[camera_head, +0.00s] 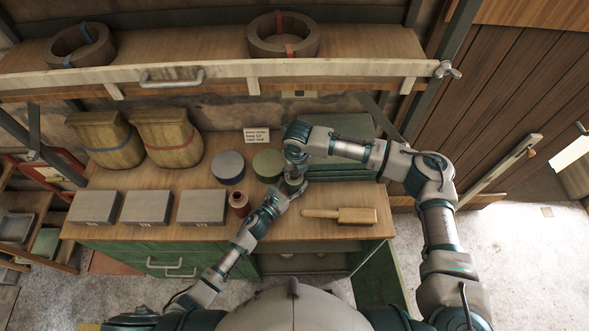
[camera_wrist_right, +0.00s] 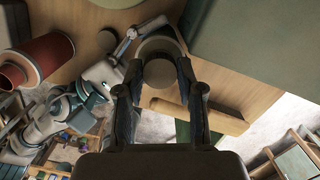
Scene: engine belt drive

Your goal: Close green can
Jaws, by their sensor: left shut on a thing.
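A small green can (camera_head: 291,187) stands near the middle of the workbench in the head view, mostly covered by both my grippers. My left gripper (camera_head: 290,190) is shut on its side from the front left. My right gripper (camera_head: 294,172) is directly above the can, fingers pointing down. In the right wrist view, a round grey-green disc (camera_wrist_right: 158,73), perhaps the lid, lies between the right fingertips (camera_wrist_right: 159,70). A wider pale round rim shows behind it. I cannot tell whether the right fingers press on the disc or whether it touches the can.
A red-brown spool-like can (camera_head: 239,199) stands to the left. Two wide round tins (camera_head: 228,167) (camera_head: 267,164) are behind. Grey boxes (camera_head: 147,207) line the left. A shelf (camera_head: 200,75) runs above the bench.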

